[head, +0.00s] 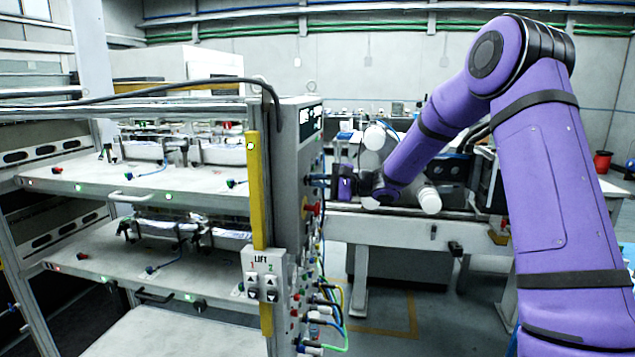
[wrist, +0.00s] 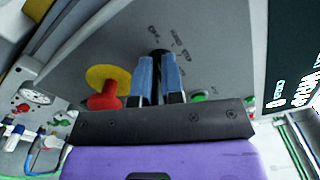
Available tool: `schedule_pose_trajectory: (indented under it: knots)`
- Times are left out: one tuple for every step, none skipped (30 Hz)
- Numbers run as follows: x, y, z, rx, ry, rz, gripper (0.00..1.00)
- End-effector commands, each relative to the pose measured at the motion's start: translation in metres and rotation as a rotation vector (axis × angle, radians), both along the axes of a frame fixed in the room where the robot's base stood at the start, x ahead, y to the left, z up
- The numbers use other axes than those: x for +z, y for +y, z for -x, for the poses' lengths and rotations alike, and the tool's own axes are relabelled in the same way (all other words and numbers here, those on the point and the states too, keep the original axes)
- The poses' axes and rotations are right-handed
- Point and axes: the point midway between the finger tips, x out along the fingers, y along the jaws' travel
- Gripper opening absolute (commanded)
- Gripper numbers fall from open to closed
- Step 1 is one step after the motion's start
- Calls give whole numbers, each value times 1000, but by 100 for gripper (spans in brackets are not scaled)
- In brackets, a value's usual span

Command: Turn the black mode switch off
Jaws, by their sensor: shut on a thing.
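The black mode switch (wrist: 157,54) shows in the wrist view as a narrow dark knob on the grey panel (wrist: 215,50), with small printed marks around it. My gripper (wrist: 156,72) has its two blue-padded fingers on either side of the switch and is shut on it. The fingers hide most of the knob, and its exact angle is hard to read. In the head view my gripper (head: 318,180) reaches the side face of the cabinet (head: 287,150) from the right; the switch itself is hidden there.
A red mushroom button (wrist: 105,97) on a yellow disc sits just left of my fingers. Green buttons (wrist: 198,97) are close on the right, and a dark display (wrist: 290,60) is farther right. Cables (head: 330,305) hang lower on the cabinet side.

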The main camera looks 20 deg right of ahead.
Motion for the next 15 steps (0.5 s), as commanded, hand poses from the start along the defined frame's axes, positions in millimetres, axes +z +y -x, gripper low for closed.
schedule_pose_trajectory:
  knots:
    - [-1,0,0,0,2,1,0]
    - [-1,0,0,0,3,1,0]
    - [-1,0,0,0,3,1,0]
    - [-1,0,0,0,3,1,11]
    - [-1,0,0,0,3,1,18]
    - [-1,0,0,0,3,1,27]
    - [-1,0,0,0,3,1,34]
    - [-1,0,0,-1,2,0,34]
    - [-1,0,0,-1,2,0,34]
    - [-1,0,0,-1,2,0,34]
    - [-1,0,0,-1,2,0,34]
    - [-1,0,0,0,1,0,34]
    - [-1,0,0,0,2,0,34]
    - [-1,0,0,0,1,0,34]
    - [0,-1,0,0,1,0,34]
